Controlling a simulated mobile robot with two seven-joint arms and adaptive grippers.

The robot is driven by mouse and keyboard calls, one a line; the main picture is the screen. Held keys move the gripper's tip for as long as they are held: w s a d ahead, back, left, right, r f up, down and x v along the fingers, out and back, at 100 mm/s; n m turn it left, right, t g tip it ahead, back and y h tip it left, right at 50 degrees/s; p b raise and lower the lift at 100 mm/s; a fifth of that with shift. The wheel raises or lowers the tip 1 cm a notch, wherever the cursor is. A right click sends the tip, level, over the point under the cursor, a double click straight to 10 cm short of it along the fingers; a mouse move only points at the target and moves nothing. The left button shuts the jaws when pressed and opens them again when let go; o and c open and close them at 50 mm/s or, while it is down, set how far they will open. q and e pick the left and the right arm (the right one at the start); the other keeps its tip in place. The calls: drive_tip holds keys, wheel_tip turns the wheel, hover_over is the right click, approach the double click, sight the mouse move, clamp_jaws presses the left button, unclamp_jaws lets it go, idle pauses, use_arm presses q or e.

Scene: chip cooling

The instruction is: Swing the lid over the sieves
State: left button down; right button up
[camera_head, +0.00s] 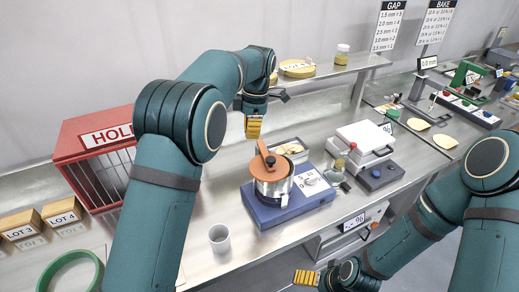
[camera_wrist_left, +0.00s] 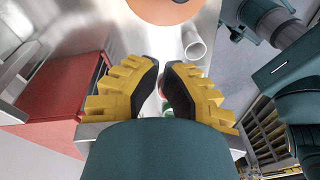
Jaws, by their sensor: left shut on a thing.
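The stack is a short metal cylinder with an orange-brown top, on a blue-based machine (camera_head: 310,190). My left gripper (camera_head: 253,127) is at the upper end of the lid, shut on it; the contact itself is hard to see. In the left wrist view, its two yellow fingers (camera_wrist_left: 162,75) have a narrow gap between them, and an orange round surface shows at the top edge. My right gripper (camera_head: 306,277) is low at the front, its jaw opening unclear.
A white cup (camera_head: 220,238) stands left of the machine. A red cage marked HOLD (camera_head: 97,155) is at the left, with LOT boxes (camera_head: 62,212) and a green ring (camera_head: 70,272) nearby. A white appliance (camera_head: 365,142) and grey scale (camera_head: 381,175) stand to the right.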

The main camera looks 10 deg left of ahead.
use_arm(q)
drive_tip(key=s+a+t+h, duration=0.2)
drive_tip(key=a+h, duration=0.2)
drive_tip(key=a, duration=0.1)
hover_over(265, 167)
drive_tip(key=a, duration=0.4)
drive_tip(key=shift+m+h, duration=0.4)
drive_tip(key=f, duration=0.8)
drive_tip(key=shift+s+d+f+b, duration=0.2)
drive_tip(key=shift+s+b, duration=0.1)
drive_tip(key=shift+s, duration=0.1)
drive_tip(key=shift+w+d+f, duration=0.1)
drive_tip(key=shift+w+d, duration=0.05)
drive_tip(key=shift+d, duration=0.45)
drive_tip(key=shift+w+d+n+t+p, duration=0.2)
drive_tip(key=shift+d+n+t+p, duration=0.3)
drive_tip(key=shift+d+n, duration=0.85)
drive_tip(key=shift+a, duration=0.1)
